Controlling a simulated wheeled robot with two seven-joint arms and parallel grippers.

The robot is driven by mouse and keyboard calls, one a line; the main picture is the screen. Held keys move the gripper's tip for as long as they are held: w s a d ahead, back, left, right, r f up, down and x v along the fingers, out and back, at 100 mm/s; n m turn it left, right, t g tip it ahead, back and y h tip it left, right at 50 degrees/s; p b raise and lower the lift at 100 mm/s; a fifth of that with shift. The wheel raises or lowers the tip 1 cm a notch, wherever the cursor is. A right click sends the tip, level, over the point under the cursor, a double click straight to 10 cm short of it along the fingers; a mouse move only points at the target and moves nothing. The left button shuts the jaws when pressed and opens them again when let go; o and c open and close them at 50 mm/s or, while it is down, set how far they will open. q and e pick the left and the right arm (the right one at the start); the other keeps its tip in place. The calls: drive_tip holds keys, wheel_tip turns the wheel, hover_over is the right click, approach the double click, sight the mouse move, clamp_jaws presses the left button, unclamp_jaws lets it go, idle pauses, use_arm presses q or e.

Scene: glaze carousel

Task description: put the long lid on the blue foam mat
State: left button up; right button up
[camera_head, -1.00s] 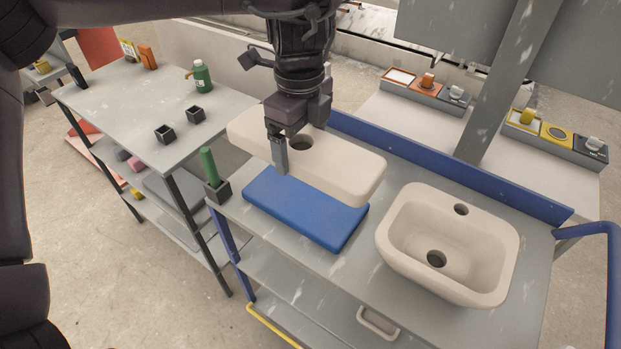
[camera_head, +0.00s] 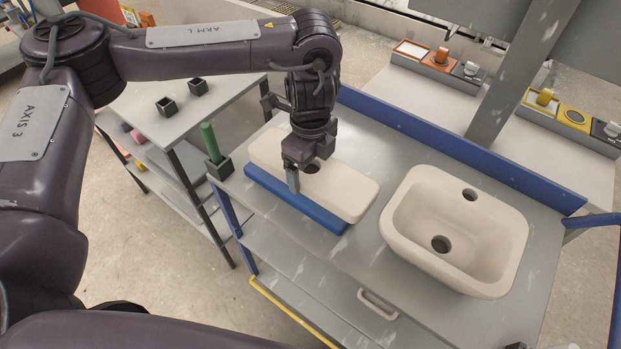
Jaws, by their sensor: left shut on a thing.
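The long lid (camera_head: 340,190) is a cream, rounded slab with a dark round hole. It lies over the blue foam mat (camera_head: 295,203), whose front strip shows along the lid's near side. I cannot tell whether the lid rests on the mat or hangs just above it. My left gripper (camera_head: 293,182) points down and is shut on the lid at its near edge by the hole, one finger outside. The rest of the mat is hidden under the lid. My right gripper is not in view.
A cream basin (camera_head: 455,230) stands to the right on the same grey bench (camera_head: 310,246). A green stick (camera_head: 210,142) stands in a black holder (camera_head: 221,169) at the bench's left corner. A blue rail (camera_head: 455,148) runs along the back.

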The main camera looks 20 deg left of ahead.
sight(311, 180)
use_arm(q)
drive_tip(key=shift+f, duration=2.5)
drive_tip(key=o, duration=1.4)
drive_tip(key=shift+f, duration=0.1)
drive_tip(key=shift+c, duration=0.2)
drive_tip(key=shift+s, duration=0.1)
wheel_tip(311, 180, up, 12)
drive_tip(key=shift+r, duration=0.15)
